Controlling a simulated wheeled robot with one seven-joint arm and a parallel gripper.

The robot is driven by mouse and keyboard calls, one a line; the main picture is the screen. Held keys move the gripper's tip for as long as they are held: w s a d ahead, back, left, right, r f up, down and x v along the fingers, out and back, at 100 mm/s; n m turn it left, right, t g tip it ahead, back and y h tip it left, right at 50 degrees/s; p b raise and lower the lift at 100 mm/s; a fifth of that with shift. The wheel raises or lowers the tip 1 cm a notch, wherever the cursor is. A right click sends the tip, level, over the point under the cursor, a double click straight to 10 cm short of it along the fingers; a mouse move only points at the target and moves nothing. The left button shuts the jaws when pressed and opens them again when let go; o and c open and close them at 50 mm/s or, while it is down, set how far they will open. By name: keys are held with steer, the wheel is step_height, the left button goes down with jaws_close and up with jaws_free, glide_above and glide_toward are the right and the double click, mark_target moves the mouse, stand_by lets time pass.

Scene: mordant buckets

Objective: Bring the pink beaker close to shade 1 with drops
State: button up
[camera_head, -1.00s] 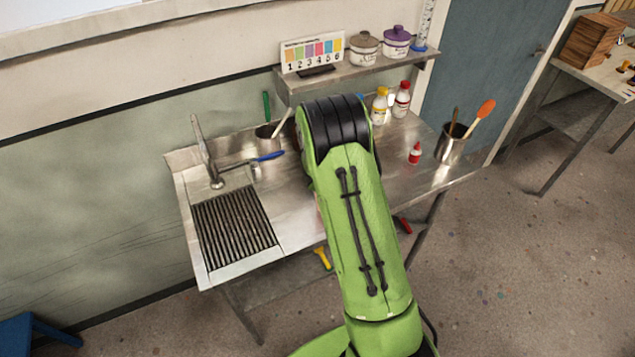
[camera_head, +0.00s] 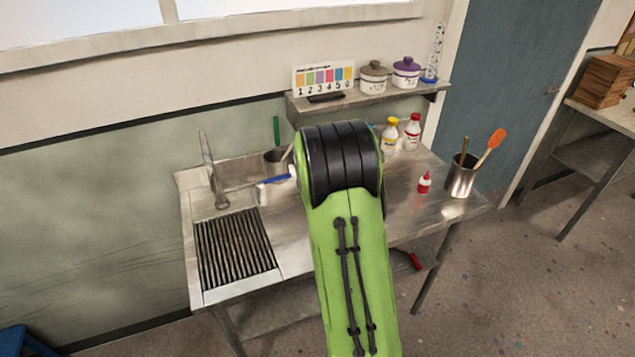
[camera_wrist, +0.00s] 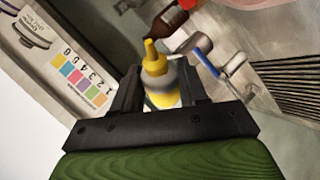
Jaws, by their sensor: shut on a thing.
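My gripper (camera_wrist: 160,82) is shut on a yellow-tipped dropper bottle (camera_wrist: 156,72) with a pale grey body and yellow lower part. The bottle's nozzle points away from the wrist. In the head view my green arm hides the gripper and the held bottle. The shade chart (camera_head: 323,78) stands on the wall shelf, with shade 1 as the orange swatch at its left end; it also shows in the wrist view (camera_wrist: 80,82). A pink shape (camera_wrist: 248,3) is cut off at the top edge of the wrist view; I cannot tell whether it is the beaker.
A dark red-brown object (camera_wrist: 170,24) lies just beyond the nozzle. Yellow-capped (camera_head: 390,138) and red-capped (camera_head: 412,133) bottles stand at the back of the counter. A small red dropper bottle (camera_head: 424,184) and a utensil pot (camera_head: 461,178) stand right. The sink grate (camera_head: 235,250) is left.

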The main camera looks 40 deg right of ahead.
steer(key=f+m+t+b, duration=0.1)
steer(key=b, duration=0.1)
steer(key=shift+s+d+f+m+t+b, duration=0.2)
steer(key=shift+f+m+t+b, duration=0.1)
steer(key=shift+f+m+t, duration=0.1)
steer(key=b, duration=0.1)
steer(key=m+t+b, duration=0.2)
steer(key=b, duration=0.1)
steer(key=shift+s+d+f, duration=0.25)
steer(key=shift+s, duration=0.15)
steer(key=s+m+t+h+b, duration=0.1)
steer(key=m+t+b, duration=0.1)
steer(key=b, duration=0.4)
steer(key=s+d+f+m+t+h+b, duration=0.1)
steer(key=m+b, duration=0.4)
steer(key=b, duration=0.2)
steer(key=s+d+m+t+h+b, duration=0.1)
steer(key=m+t+h+b, duration=0.1)
steer(key=m+b, duration=0.2)
steer(key=shift+s+f+t+b, duration=0.3)
steer(key=shift+s+b, duration=0.1)
steer(key=shift+b, duration=1.1)
steer(key=shift+r, duration=0.1)
